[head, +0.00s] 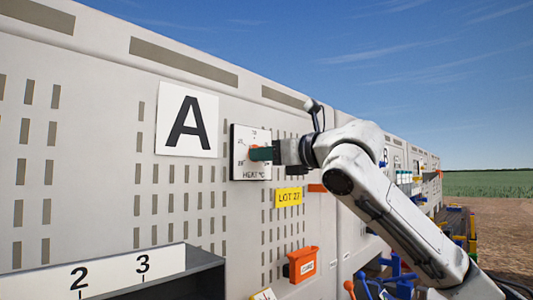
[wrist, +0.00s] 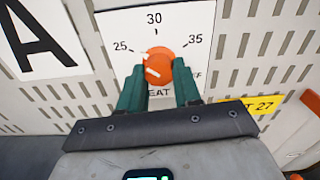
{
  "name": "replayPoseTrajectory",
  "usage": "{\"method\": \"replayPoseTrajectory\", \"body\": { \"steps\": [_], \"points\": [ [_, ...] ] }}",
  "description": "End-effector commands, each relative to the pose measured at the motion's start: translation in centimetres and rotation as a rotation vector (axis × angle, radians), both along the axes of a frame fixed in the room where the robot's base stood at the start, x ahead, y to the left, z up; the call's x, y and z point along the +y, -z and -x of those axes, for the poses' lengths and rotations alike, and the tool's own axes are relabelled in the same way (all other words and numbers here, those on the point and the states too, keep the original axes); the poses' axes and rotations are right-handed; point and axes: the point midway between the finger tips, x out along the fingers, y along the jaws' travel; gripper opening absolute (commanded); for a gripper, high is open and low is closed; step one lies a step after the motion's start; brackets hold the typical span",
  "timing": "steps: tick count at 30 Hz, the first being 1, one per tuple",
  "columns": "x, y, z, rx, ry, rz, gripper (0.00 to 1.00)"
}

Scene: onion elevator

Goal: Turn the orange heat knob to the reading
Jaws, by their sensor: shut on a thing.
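The orange heat knob (wrist: 160,63) sits in the middle of a white dial plate (head: 239,168). In the wrist view the plate shows 25 at the left, 30 at the top and 35 at the right. A short white line on the knob's face lies toward the lower left; white also shows at its upper left edge, and I cannot tell which is the pointer. My gripper (wrist: 159,72) is shut on the knob, one green finger on each side. In the head view the gripper (head: 262,153) reaches the plate from the right and hides most of the knob.
The plate hangs on a slotted pale wall, right of a large A sign (head: 187,121). A yellow LOT 27 tag (head: 288,197) and an orange bin (head: 303,264) are below it. A dark shelf numbered 2 and 3 (head: 110,273) stands at the lower left.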

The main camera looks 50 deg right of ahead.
Motion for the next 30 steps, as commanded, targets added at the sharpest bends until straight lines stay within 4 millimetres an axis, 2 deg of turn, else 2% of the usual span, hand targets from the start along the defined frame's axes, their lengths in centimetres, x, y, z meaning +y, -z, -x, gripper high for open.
{"method": "replayPoseTrajectory", "body": {
  "steps": [12, 27, 28, 30],
  "points": [
    [-0.08, 0.44, -0.11, 0.005, 0.0, 0.157, 0.02],
    [-0.06, 0.47, -0.13, 0.004, -0.001, 0.172, 0.02],
    [-0.06, 0.47, -0.13, 0.004, -0.001, 0.172, 0.36],
    [-0.05, 0.41, -0.12, 0.002, -0.001, 0.172, 0.42]
  ]
}}
